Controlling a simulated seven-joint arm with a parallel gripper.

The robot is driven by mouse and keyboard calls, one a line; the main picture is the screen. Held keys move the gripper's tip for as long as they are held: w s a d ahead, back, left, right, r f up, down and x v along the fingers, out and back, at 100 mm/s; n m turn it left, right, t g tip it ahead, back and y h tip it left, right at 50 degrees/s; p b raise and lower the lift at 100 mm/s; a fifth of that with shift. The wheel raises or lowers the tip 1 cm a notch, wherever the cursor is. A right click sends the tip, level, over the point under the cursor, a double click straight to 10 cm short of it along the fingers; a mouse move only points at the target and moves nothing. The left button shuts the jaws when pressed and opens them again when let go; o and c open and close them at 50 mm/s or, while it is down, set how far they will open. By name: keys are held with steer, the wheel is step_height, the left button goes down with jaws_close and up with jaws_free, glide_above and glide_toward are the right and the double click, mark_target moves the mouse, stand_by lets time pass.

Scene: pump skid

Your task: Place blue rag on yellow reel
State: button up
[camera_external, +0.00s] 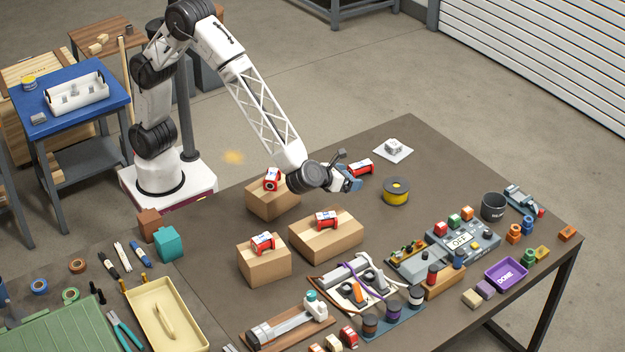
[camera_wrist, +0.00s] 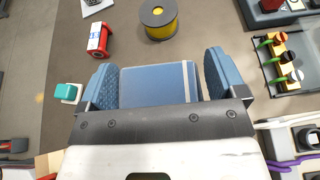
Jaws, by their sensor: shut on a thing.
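The blue rag (camera_wrist: 156,86) is a folded blue cloth with a pale stripe near its right edge. It lies between the two blue fingers of my gripper (camera_wrist: 160,78) in the wrist view, and the fingers are shut on it. In the external view my gripper (camera_external: 349,181) is over the table, left of the yellow reel, and I cannot tell the rag from the blue fingers there. The yellow reel (camera_external: 396,191) stands on the brown table with a dark top and a central hole. It also shows beyond the fingers in the wrist view (camera_wrist: 158,20), apart from the rag.
A red-and-white item (camera_external: 360,167) lies close behind my gripper. A white sheet (camera_external: 405,155) with a grey part is at the back. Cardboard boxes (camera_external: 326,243) with red items stand in front and left. A dark cup (camera_external: 493,207) and control box (camera_external: 462,243) are right. Table around the reel is clear.

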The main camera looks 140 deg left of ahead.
steer(key=s+a, duration=1.3)
steer(key=a, duration=0.1)
steer(key=f, duration=0.5)
steer(key=shift+w+d+f, duration=0.1)
steer(key=shift+d+f, duration=0.1)
steer(key=shift+f, duration=0.15)
steer(key=shift+w, duration=0.1)
glide_above(398, 184)
steer(key=shift+a+f, duration=0.1)
steer(key=shift+f, duration=0.6)
steer(key=shift+f, duration=0.1)
steer(key=shift+f, duration=1.65)
steer(key=shift+f, duration=0.15)
steer(key=o, duration=0.6)
